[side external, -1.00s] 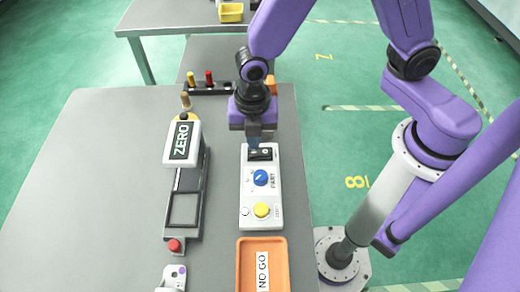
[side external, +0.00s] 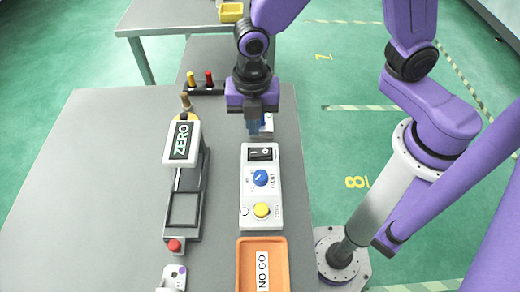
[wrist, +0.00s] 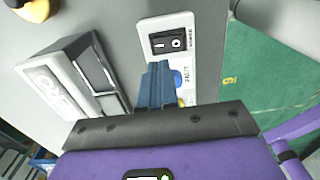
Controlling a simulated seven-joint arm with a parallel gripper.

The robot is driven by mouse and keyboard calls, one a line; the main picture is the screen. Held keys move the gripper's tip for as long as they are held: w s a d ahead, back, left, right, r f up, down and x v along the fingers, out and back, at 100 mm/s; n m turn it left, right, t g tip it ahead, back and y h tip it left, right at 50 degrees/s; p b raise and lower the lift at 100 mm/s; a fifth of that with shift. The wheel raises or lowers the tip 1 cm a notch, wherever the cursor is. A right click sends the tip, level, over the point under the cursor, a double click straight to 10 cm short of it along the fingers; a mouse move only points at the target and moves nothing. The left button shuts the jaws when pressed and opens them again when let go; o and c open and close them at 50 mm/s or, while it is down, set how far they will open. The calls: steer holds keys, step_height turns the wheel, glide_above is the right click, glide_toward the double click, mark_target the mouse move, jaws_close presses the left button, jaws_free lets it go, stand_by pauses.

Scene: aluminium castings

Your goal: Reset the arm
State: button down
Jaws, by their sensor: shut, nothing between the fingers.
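My gripper (side external: 254,124) is shut and empty. In the side external view it hangs above the table just behind the white control panel (side external: 248,208), apart from it. The panel has a black rocker switch (side external: 260,153), a blue dial (side external: 260,178) and a yellow button (side external: 261,210). In the wrist view the blue fingers (wrist: 156,86) show shut, covering part of the panel, with the black switch (wrist: 168,41) clear above them and the dial partly hidden.
A gauge stand with a ZERO sign (side external: 181,141) and a red button (side external: 174,246) stands left of the panel. An orange NO GO tray (side external: 243,262) lies in front. A dark rack (side external: 205,89) holds coloured pegs behind. The table's left side (side external: 90,190) is clear.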

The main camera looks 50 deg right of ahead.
steer(key=s+d+r+m, duration=0.4)
steer(key=s+d+m, duration=0.3)
steer(key=d, duration=0.1)
steer(key=s+d+r+m, duration=0.4)
steer(key=s+d+m, duration=0.3)
steer(key=d, duration=0.2)
steer(key=shift+d+r, duration=0.1)
